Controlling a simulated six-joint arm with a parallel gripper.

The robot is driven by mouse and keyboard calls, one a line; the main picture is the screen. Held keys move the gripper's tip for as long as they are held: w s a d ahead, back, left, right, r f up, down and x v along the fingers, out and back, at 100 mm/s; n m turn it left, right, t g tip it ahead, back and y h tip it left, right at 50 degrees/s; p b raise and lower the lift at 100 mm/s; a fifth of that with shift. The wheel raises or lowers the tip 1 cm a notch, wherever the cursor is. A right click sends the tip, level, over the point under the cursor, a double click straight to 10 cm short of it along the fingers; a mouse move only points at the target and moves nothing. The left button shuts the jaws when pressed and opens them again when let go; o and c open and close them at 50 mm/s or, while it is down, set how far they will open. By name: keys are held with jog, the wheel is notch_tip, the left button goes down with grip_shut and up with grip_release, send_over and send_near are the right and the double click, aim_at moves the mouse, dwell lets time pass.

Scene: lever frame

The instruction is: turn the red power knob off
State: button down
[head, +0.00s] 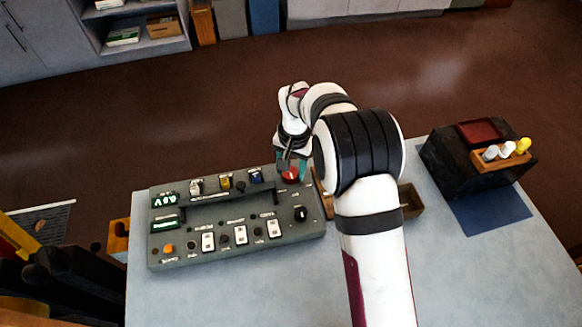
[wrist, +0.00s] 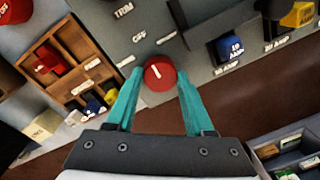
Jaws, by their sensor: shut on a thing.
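The red power knob (wrist: 159,76) is a round knob with a short white mark on its face. It stands on the grey panel (wrist: 205,25), and the panel's OFF label lies above it and to the left in the wrist view. The white mark points up and slightly left there. My gripper (wrist: 160,84) has its two teal fingers on either side of the knob, shut on it. In the head view the red knob (head: 290,174) is at the panel's far right corner, partly hidden by my gripper (head: 291,163).
A black handle bar (head: 230,193) and several switches stand on the panel beside the knob. A wooden compartment box (wrist: 66,66) with small coloured parts lies close to the panel. A dark box (head: 462,170) with a wooden pen holder (head: 501,164) stands at the right.

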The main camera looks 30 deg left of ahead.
aim_at(295, 174)
jog(key=c, duration=0.6)
grip_release()
jog(key=shift+o, duration=0.2)
jog(key=shift+r, duration=0.15)
notch_tip(295, 174, up, 16)
jog(key=shift+d+f, duration=0.2)
jog(key=shift+d, duration=0.2)
jog(key=shift+w+d, duration=0.1)
